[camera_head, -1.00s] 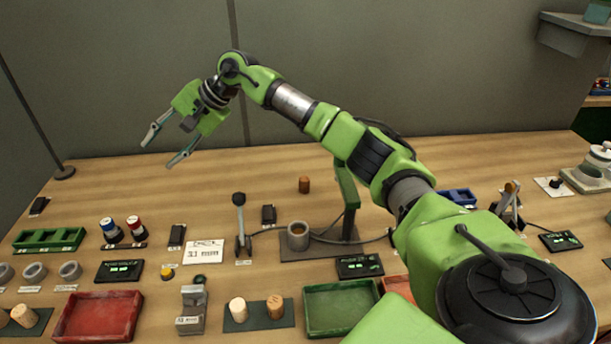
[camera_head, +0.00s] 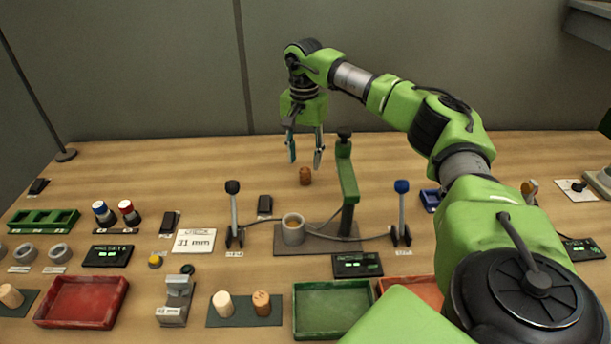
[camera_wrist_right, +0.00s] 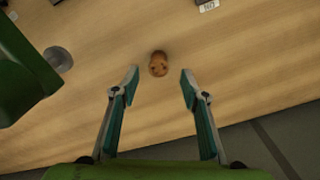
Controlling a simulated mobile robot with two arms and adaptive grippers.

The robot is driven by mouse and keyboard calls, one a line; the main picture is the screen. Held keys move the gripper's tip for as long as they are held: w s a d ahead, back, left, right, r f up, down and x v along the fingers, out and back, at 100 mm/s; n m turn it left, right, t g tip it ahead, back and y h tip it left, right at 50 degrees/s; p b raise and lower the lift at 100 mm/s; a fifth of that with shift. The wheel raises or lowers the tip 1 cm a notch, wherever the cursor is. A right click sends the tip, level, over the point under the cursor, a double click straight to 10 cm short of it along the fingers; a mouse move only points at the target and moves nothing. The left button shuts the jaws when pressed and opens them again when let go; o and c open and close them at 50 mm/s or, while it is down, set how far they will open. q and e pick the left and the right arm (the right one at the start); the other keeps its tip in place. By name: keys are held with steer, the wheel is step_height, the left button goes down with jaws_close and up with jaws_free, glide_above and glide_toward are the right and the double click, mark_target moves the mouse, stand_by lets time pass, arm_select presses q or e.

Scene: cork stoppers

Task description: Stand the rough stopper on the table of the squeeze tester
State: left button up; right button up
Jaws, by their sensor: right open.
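A brown, dark-flecked cork stopper (camera_head: 305,176) stands alone on the bench in the head view; it also shows in the right wrist view (camera_wrist_right: 158,64). My right gripper (camera_head: 305,157) is open and empty, pointing down above it. In the wrist view the stopper lies beyond the open fingertips (camera_wrist_right: 160,80), near the midline between them. The green upright frame (camera_head: 346,178) with a dark base plate, which looks like the squeeze tester, stands just right of the stopper. My left gripper is out of view.
A pale stopper (camera_head: 222,304) and a speckled brown one (camera_head: 261,303) stand on a dark mat. Levers with a black knob (camera_head: 232,187) and a blue knob (camera_head: 402,187) rise either side of the frame. The bench behind and left of the lone stopper is clear.

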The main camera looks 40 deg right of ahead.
mark_target(305, 169)
steer(key=shift+s+d+f+p, duration=0.1)
steer(key=shift+f+p, duration=0.5)
steer(key=shift+f, duration=2.35)
steer(key=c, duration=0.9)
